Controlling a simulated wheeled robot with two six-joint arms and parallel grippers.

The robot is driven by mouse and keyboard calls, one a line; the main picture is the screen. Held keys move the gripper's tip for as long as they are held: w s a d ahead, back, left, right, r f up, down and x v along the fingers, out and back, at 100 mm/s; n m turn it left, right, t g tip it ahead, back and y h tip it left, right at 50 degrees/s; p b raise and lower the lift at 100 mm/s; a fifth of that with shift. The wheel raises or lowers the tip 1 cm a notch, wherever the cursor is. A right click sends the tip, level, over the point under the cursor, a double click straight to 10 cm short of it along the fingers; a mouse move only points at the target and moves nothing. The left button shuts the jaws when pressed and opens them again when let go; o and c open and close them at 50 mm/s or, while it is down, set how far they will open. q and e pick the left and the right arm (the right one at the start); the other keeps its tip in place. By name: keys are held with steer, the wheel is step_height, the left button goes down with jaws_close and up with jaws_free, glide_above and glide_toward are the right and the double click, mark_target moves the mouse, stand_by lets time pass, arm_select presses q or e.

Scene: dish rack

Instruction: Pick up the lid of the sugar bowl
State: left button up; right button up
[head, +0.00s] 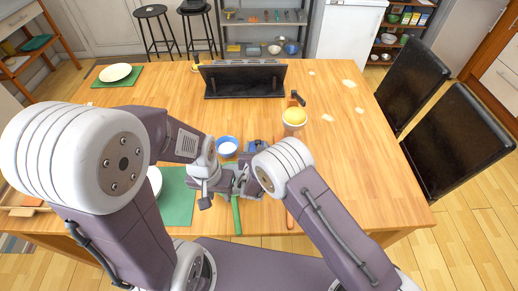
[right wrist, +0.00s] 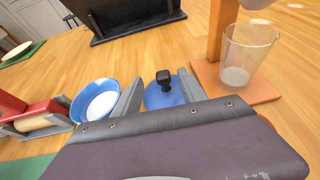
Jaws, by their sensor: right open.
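The sugar bowl's lid (right wrist: 160,95) is blue with a black knob and lies on the table. In the right wrist view it shows between the two grey fingers of my right gripper (right wrist: 160,98), which is open. The gripper body hides the near part of the lid. In the head view the lid (head: 257,145) is partly hidden by my right arm. The sugar bowl (right wrist: 97,102) is blue and white with white contents, just left of the fingers; it also shows in the head view (head: 227,147). My left gripper (head: 208,190) hangs left of it, jaws unclear.
A glass (right wrist: 246,58) stands on an orange base (right wrist: 248,88) right of the lid. A black rack (head: 243,80) stands at the table's back. A green mat (head: 178,205) lies at left. Green and orange handles lie at the near edge.

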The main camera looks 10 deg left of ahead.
mark_target(258, 143)
steer(key=x, duration=0.5)
steer(key=shift+w+d+f, duration=0.1)
steer(key=shift+d+f, duration=0.05)
steer(key=shift+d, duration=0.05)
steer(key=c, duration=0.4)
jaws_close()
